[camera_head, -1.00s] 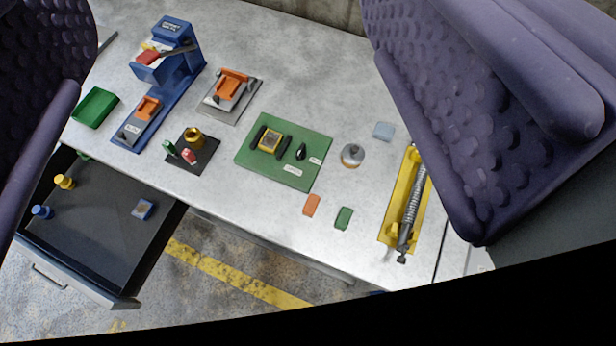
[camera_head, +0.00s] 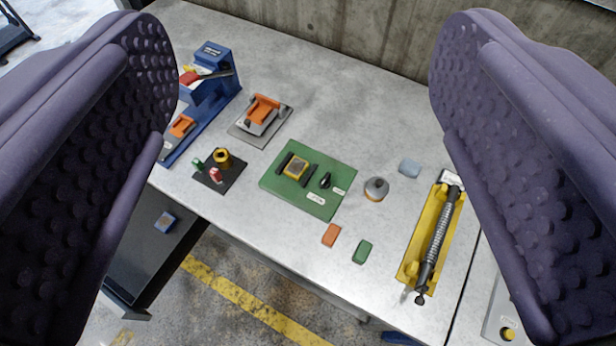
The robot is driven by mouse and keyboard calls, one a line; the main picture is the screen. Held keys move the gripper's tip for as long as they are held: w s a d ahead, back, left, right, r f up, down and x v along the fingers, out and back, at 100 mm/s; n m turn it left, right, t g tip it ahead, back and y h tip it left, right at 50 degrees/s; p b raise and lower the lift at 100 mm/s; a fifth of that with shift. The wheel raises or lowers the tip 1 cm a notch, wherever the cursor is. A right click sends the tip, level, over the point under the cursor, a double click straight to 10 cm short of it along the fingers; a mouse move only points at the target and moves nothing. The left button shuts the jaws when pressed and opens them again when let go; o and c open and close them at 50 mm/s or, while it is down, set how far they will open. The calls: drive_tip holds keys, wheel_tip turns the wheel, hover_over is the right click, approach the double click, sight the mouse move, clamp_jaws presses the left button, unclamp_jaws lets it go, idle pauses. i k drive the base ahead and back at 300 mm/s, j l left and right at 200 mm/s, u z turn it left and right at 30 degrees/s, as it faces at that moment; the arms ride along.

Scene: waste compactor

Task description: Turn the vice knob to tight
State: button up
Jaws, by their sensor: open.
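A green board (camera_head: 312,203) lies on the bench near the middle of the view. On it a yellow block (camera_head: 296,167) sits between two dark jaws, which look like a vice. A small black knob (camera_head: 325,181) stands to the right of the jaws, with two white labels near it. The label text is too small to read. My gripper (camera_head: 303,150) is open, its two purple padded fingers wide apart at the left and right of the view. It is empty and well above the bench, apart from the knob.
A blue press (camera_head: 213,80), an orange-topped fixture (camera_head: 262,110) and a black pad (camera_head: 220,180) with small parts stand left. A round grey-topped piece (camera_head: 376,188) and a yellow spring fixture (camera_head: 410,262) are right. Loose orange (camera_head: 331,235) and green (camera_head: 362,251) blocks lie in front.

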sight(325, 184)
drive_tip(key=i+j+z, duration=0.15)
drive_tip(key=i, duration=0.3)
drive_tip(key=i+z, duration=0.1)
drive_tip(key=i, duration=0.35)
